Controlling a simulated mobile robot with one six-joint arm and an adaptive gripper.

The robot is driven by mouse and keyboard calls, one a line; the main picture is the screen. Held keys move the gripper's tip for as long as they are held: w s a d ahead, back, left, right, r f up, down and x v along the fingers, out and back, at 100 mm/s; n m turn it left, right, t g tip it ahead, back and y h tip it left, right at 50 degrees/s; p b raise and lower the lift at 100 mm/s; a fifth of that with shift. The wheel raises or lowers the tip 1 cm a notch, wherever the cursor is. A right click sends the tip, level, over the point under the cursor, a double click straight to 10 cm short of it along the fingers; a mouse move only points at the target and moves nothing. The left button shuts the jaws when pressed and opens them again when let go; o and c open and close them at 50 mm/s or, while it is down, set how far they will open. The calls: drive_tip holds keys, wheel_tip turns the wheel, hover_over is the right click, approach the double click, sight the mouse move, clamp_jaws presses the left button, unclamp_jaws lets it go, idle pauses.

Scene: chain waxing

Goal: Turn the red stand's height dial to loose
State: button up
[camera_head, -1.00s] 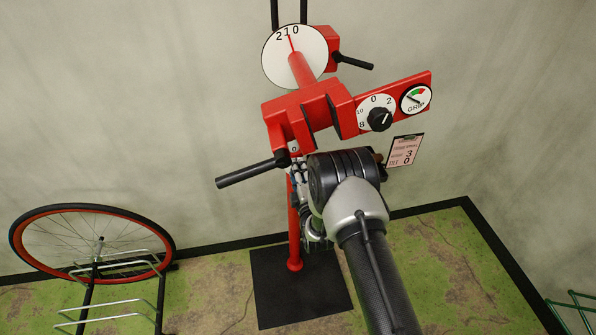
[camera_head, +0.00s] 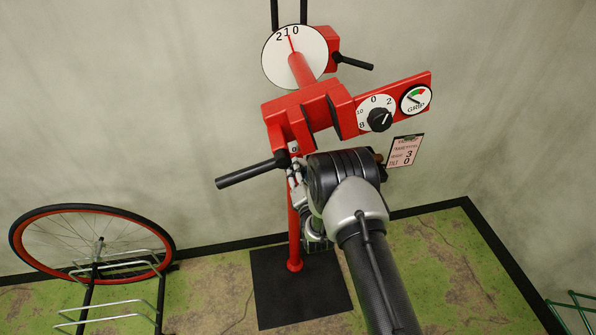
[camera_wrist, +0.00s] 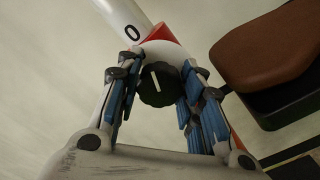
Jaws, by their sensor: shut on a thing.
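The red stand (camera_head: 294,235) stands upright on a black base plate, with its red head (camera_head: 310,110) above. The height dial (camera_wrist: 157,86) shows in the wrist view as a black ridged knob with a white pointer line, on a white and red mount. A white tube marked 0 (camera_wrist: 126,28) rises beside it. My gripper (camera_wrist: 160,74) has its blue-padded fingers on both sides of the knob and is shut on it. In the head view my gripper (camera_head: 296,180) is beside the post under the head, partly hidden by my wrist; the dial is hidden there.
A black lever (camera_head: 247,174) sticks out left of the head. A second knob (camera_head: 380,118) and a grip gauge (camera_head: 415,99) sit at right, above a clipboard (camera_head: 405,151). A brown saddle (camera_wrist: 275,55) is close by at right. A wheel (camera_head: 92,210) stands lower left.

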idle(0.4)
drive_tip(key=o, duration=1.1)
drive_tip(key=shift+c, duration=0.2)
drive_tip(key=v, duration=1.2)
drive_tip(key=shift+s, duration=0.1)
